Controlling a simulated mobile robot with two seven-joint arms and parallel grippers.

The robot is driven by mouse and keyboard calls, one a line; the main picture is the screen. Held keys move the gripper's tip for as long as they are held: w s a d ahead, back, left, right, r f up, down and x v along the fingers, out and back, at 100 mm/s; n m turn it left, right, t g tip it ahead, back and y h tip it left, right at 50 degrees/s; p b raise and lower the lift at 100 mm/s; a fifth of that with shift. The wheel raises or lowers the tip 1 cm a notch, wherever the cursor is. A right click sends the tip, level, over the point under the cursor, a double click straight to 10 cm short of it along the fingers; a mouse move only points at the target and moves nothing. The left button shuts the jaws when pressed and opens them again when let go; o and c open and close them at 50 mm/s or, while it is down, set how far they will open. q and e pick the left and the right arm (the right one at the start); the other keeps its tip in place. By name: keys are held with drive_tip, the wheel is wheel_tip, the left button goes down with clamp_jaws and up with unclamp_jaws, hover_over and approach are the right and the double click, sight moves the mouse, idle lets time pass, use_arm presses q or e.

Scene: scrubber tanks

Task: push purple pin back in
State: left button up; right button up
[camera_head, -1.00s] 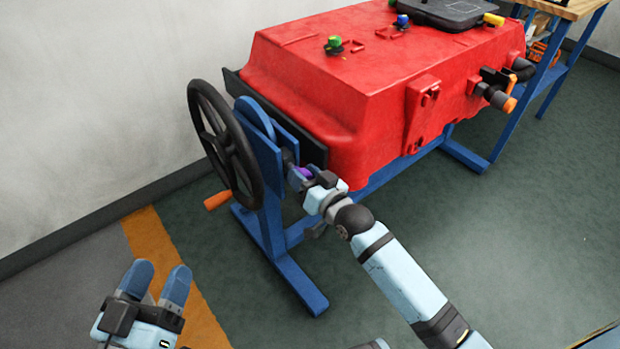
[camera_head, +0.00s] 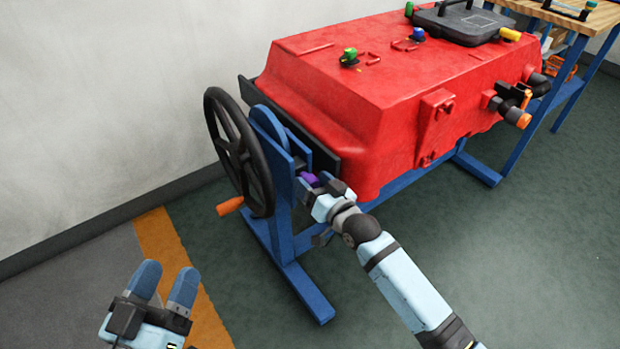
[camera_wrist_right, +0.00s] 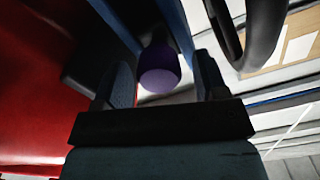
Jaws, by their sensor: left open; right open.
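The purple pin (camera_head: 310,179) shows at the blue stand below the red tank's left end. In the right wrist view its rounded purple end (camera_wrist_right: 159,70) faces the camera between the two fingers. My right gripper (camera_head: 313,184) is open around or just short of the pin; in the right wrist view the fingers (camera_wrist_right: 163,82) stand apart on both sides of it. I cannot tell whether either finger touches it. The pin's far end is hidden. My left gripper (camera_head: 164,284) is open and empty above the floor at lower left.
The red tank (camera_head: 350,95) rests on a blue frame (camera_head: 300,285). A black handwheel (camera_head: 238,150) with an orange handle (camera_head: 230,206) stands just left of the pin. A workbench (camera_head: 575,12) is at the back right. The floor at lower right is clear.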

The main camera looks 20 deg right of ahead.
drive_tip(key=p+v, duration=0.1)
drive_tip(key=v, duration=0.3)
drive_tip(key=shift+r, duration=0.15)
use_arm(q)
drive_tip(key=shift+a+f+g+y+p, duration=0.5)
drive_tip(key=shift+a+f+y+p, duration=0.25)
drive_tip(key=shift+p, duration=0.25)
use_arm(e)
drive_tip(key=v, duration=0.8)
drive_tip(key=shift+s, duration=0.25)
use_arm(q)
drive_tip(key=shift+d, duration=0.2)
use_arm(e)
drive_tip(key=shift+d, duration=0.1)
